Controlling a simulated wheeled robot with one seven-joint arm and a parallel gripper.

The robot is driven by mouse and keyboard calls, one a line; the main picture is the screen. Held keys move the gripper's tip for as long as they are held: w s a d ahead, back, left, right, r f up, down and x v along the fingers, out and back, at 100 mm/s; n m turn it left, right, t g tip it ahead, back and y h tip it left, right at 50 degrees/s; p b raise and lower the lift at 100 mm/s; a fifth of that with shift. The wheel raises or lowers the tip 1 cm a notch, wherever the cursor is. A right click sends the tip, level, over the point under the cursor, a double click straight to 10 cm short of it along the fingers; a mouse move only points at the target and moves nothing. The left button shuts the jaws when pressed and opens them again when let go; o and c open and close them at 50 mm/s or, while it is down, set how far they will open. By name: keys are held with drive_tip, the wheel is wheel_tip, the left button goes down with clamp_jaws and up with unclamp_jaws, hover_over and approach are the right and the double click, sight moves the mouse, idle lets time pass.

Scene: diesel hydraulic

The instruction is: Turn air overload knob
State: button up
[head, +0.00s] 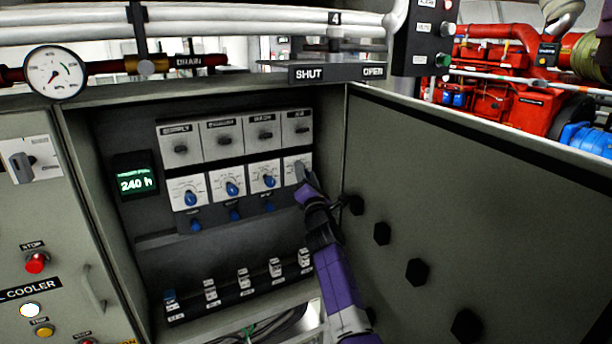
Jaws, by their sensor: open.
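An open cabinet holds a row of white plates with round dials and blue knobs: a left knob (190,198), a middle knob (232,187) and a third knob (269,180). The rightmost plate (291,164) of that row is mostly covered by my gripper (301,178), which hides its knob. I cannot read which knob is marked air overload. My gripper is open, in front of the rightmost plate; whether it touches the knob cannot be told. My purple arm reaches in from the lower right.
The open cabinet door (450,190) stands close to my arm on the right, with several black knobs on it. White plates with dark switches (181,150) sit above the dials. A lit display (136,182) reads 240 h. Small switches (243,278) line the cabinet bottom.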

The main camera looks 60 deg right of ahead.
clamp_jaws()
